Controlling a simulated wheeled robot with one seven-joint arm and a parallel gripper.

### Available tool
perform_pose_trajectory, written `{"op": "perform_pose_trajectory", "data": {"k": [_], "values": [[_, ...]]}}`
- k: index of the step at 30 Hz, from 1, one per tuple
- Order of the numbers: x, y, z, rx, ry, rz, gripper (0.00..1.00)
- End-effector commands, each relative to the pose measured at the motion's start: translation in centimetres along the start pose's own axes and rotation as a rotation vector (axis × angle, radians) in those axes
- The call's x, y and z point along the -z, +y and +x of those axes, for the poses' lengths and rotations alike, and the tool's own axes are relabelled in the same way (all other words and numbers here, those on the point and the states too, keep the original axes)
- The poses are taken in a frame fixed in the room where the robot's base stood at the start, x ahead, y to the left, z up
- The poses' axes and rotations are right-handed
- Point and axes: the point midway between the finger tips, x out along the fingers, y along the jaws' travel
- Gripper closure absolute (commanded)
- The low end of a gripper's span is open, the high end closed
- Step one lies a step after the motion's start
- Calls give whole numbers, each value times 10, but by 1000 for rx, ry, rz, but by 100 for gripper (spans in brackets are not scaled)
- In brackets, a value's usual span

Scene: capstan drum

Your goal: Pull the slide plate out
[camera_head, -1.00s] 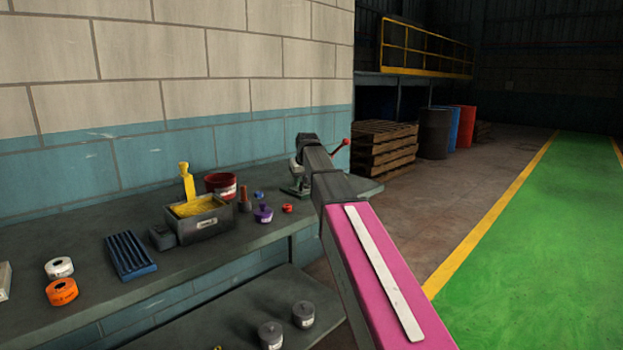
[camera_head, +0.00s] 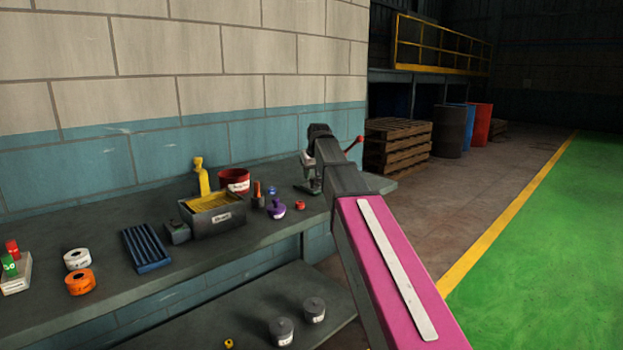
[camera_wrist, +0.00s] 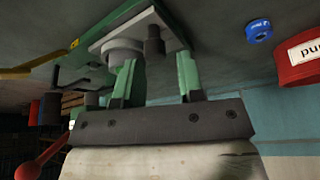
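In the wrist view, a grey plate with a pale rim (camera_wrist: 172,30) lies in a green-edged base. It carries a pale round disc (camera_wrist: 115,48) and a dark upright knob (camera_wrist: 153,42). I cannot tell for sure that this is the slide plate. My gripper (camera_wrist: 155,68) has two green fingers spread apart, with the knob showing in the gap between them. I cannot see contact. In the head view, the fixture (camera_head: 308,178) stands at the bench's right end, partly hidden behind my arm. A lever with a red ball (camera_head: 359,139) sticks out beside it.
The bench (camera_head: 110,298) holds a grey bin (camera_head: 212,222), a red tub (camera_head: 234,180), a blue ribbed block (camera_head: 146,249) and several small spools left of the fixture. A lower shelf holds grey weights. Wooden pallets (camera_head: 398,147) and drums stand beyond. The green floor is clear.

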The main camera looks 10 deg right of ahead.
Motion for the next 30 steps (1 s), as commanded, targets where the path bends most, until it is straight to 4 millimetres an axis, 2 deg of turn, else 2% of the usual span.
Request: {"op": "perform_pose_trajectory", "data": {"k": [6,15,20,30], "values": [[0,0,-42,0,4,0,64],[0,0,-78,0,1,0,64],[0,-1,-85,0,2,0,64],[0,-1,-85,0,1,0,64]]}}
